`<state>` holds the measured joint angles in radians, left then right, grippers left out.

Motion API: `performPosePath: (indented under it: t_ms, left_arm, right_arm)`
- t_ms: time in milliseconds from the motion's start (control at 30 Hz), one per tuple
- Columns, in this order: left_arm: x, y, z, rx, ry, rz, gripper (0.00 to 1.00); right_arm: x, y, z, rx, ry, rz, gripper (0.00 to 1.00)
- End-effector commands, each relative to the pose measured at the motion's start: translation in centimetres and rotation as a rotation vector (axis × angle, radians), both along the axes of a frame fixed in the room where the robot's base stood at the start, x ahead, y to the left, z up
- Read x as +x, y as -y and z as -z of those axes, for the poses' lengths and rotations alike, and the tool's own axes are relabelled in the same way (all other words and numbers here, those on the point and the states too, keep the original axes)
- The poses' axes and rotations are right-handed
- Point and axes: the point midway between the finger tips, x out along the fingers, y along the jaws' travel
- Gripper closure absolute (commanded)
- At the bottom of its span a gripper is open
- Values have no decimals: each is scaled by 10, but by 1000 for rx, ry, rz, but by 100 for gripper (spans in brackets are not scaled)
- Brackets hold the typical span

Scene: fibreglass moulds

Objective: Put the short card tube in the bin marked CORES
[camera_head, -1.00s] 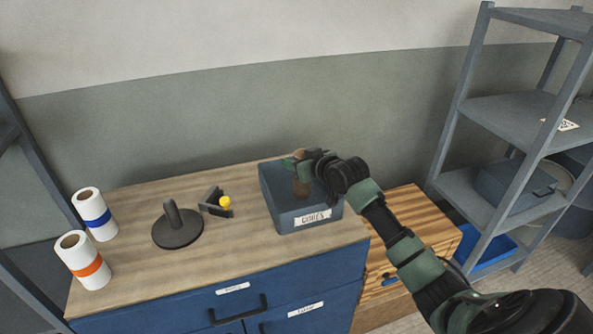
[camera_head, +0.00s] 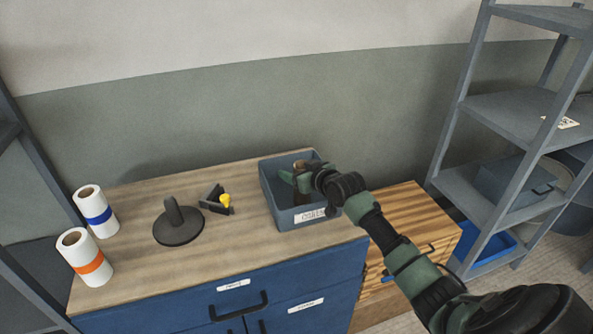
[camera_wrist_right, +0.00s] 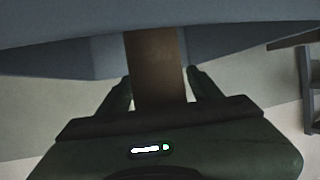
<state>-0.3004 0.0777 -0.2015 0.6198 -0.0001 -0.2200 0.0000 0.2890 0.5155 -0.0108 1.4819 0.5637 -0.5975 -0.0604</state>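The short card tube (camera_head: 299,167) is brown and stands inside the blue-grey bin (camera_head: 282,217) with the white label, at the right end of the bench top. The label's letters are blurred. My right gripper (camera_head: 291,180) is down in the bin mouth with its green fingers spread on either side of the tube. In the right wrist view the tube (camera_wrist_right: 157,70) shows between the two fingertips (camera_wrist_right: 160,85), which look open. The tube's lower end is hidden by the bin wall and gripper. My left gripper is not in view.
Two white rolls, one with a blue band (camera_head: 97,215) and one with an orange band (camera_head: 88,262), stand at the bench's left end. A dark stand (camera_head: 178,228) and a small black holder with a yellow piece (camera_head: 224,201) sit mid-bench. Grey shelving (camera_head: 510,115) stands right.

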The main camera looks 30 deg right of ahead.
Motion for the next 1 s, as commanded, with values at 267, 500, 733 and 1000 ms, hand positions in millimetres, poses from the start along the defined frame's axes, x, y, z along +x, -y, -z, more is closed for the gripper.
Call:
performPosePath:
  t_ms: [267, 500, 733, 1000]
  left_arm:
    - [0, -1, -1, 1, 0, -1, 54]
    - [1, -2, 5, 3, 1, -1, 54]
    - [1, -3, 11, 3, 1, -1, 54]
    - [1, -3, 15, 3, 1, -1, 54]
  right_arm:
    - [-4, 0, -5, -1, 1, 0, 36]
    - [-39, 0, -17, -2, 0, -2, 36]
    - [-81, 0, -34, -2, 0, -2, 36]
    - [-108, 0, -47, -2, -1, -1, 36]
